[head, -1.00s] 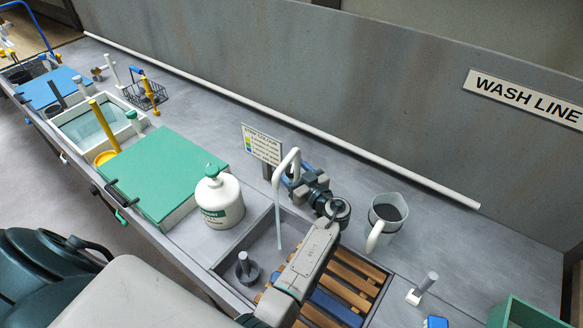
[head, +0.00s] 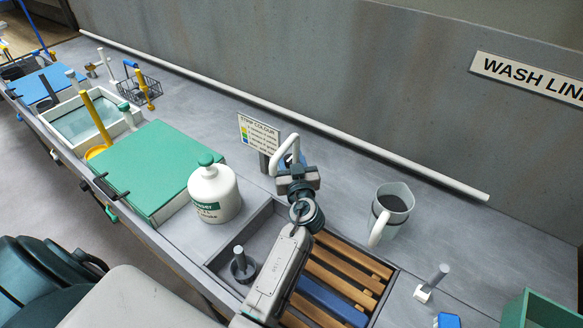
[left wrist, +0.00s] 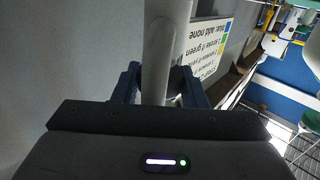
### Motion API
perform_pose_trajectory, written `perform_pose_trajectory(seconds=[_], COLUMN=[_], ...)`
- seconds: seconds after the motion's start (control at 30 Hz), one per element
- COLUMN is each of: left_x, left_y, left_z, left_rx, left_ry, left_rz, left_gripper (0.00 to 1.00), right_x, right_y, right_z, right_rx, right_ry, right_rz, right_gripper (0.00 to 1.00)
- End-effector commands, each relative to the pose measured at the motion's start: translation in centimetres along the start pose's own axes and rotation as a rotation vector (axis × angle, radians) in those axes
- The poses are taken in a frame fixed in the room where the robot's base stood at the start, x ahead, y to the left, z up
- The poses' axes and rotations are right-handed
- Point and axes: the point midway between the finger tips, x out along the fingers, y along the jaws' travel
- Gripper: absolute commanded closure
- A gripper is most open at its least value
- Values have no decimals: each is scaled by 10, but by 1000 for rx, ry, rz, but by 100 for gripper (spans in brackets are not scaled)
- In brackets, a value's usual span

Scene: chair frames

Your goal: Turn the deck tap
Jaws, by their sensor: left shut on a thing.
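The deck tap is a white, bent pipe (head: 284,150) standing behind the sink (head: 222,254) in the head view. Its curved top shows, while its lower part is hidden by my left gripper (head: 298,178). In the left wrist view the white tap pipe (left wrist: 158,40) rises between the two blue fingers of my left gripper (left wrist: 160,92). The gripper is shut on the tap. My left arm reaches over the sink and hides part of it. My right gripper is not in view.
A white bottle with a green cap (head: 213,194) stands left of the sink. A jug (head: 391,212) stands right of the tap. A wooden slatted rack (head: 345,270) lies in the sink's right part.

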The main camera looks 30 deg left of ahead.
Motion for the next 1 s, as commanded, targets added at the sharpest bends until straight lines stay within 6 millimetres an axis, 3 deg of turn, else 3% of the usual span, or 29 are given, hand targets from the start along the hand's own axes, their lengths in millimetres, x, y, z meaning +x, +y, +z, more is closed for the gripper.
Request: perform_pose_trajectory(seconds=[0.43, 0.47, 0.57, 1.0], left_x=[0, 0, 0, 2], left_y=[0, 0, 0, 2], left_z=[0, 0, 0, 2], left_rx=[2, 2, 2, -1], left_ry=[-1, -1, -1, -1], left_rz=[52, 51, 51, 54], left_gripper=[84, 59, 40, 40], right_x=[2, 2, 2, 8], right_y=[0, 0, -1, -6], right_z=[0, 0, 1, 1], right_rx=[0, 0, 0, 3], right_ry=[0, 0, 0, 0], right_rz=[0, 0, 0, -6], right_gripper=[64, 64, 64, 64])
